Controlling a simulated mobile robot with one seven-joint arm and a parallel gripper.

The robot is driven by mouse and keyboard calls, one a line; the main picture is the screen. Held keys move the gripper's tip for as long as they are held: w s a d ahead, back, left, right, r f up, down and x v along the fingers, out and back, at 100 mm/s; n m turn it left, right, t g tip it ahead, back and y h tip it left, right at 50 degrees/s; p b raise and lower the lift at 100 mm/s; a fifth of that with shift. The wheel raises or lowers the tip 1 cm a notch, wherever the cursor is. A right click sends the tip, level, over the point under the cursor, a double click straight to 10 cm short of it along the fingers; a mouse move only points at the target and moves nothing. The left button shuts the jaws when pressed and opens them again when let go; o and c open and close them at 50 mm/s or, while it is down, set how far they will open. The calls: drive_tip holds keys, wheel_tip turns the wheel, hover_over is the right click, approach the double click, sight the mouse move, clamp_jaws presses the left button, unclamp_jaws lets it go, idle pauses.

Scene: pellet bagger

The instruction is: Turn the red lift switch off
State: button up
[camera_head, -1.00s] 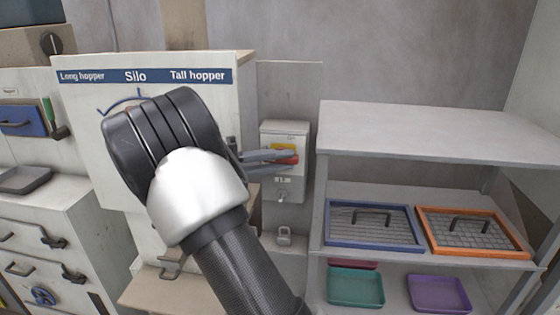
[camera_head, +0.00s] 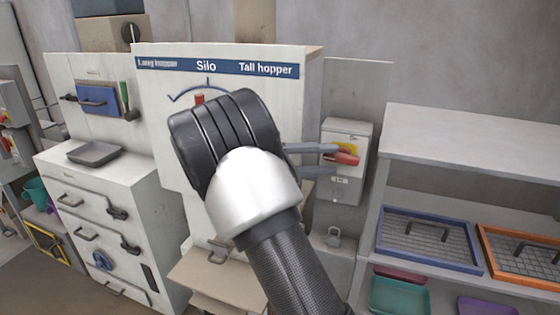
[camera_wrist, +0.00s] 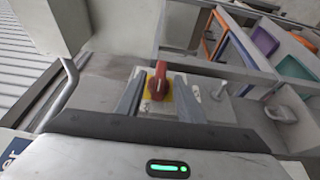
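The red lift switch (camera_head: 343,158) is a red handle on a yellow plate, on the front of a grey box (camera_head: 339,190) on the wall panel. In the wrist view its red handle (camera_wrist: 157,80) points toward the top of the picture, in line with the fingers. My gripper (camera_head: 322,158) reaches in from the left, its fingertips close to the handle. In the wrist view my gripper (camera_wrist: 158,95) is open, with one finger on each side of the handle and a visible gap to both. I cannot tell how deep the handle lies between the fingers.
A padlock (camera_head: 333,236) hangs below the box. The silo cabinet (camera_head: 315,75) stands close at left, partly hidden by my arm. A grey shelf unit (camera_head: 460,135) with framed screens and trays stands at right. A drawer cabinet (camera_head: 70,170) is at far left.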

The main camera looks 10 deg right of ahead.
drive_tip(key=w+a, duration=0.2)
drive_tip(key=a, duration=1.1)
drive_tip(key=shift+w+a+b, duration=0.2)
drive_tip(key=shift+w+b, duration=0.15)
drive_tip(key=shift+d, duration=0.1)
